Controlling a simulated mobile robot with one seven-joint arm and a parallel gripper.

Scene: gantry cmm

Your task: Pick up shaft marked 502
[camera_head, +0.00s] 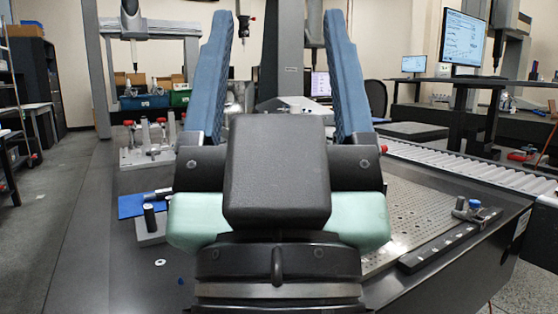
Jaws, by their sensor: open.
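My gripper (278,18) fills the middle of the head view, close to the camera. Its two long blue fingers stand far apart and point up and away, with nothing between them. I can read no 502 marking, so I cannot tell which thing is the shaft. A small dark upright cylinder (149,214) is at a grey block (152,236), left of my gripper. A dark elongated object (160,193) lies by the blue mat (128,207) just behind. My gripper's body hides the middle of the table.
The dark table (95,240) carries a clamp fixture (150,152) at left and a perforated plate (425,218) at right. A blue-topped part (474,205) stands near the plate's right edge. A white ring (160,262) lies front left. A roller conveyor (470,168) runs behind right.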

